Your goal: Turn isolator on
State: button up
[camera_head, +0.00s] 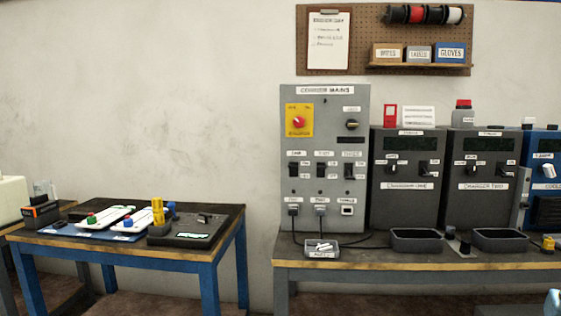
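A grey upright cabinet labelled "CHARGER MAINS" (325,215) stands on the right bench against the wall. A red rotary knob (298,122) on a yellow plate (298,108) sits at its upper left and looks like the isolator. The knob's exact position and the small print are too small to read. A dark knob (352,124) is to its right. Three black switches show below, one of them in the middle (321,170). My gripper is not in view.
Two dark charger units (404,205) stand right of the cabinet, with a blue unit (545,175) at the far right. Open trays (416,246) and a small labelled tray (322,254) sit along the bench front. A blue-framed table (190,260) with tools stands at left.

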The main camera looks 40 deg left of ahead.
aim_at(299, 121)
jog(key=u, duration=2.25)
jog(key=k, duration=0.9)
jog(key=u, duration=0.85)
jog(key=k, duration=0.4)
jog(key=u, duration=0.05)
jog(key=i, duration=1.15)
jog(key=z, duration=0.5)
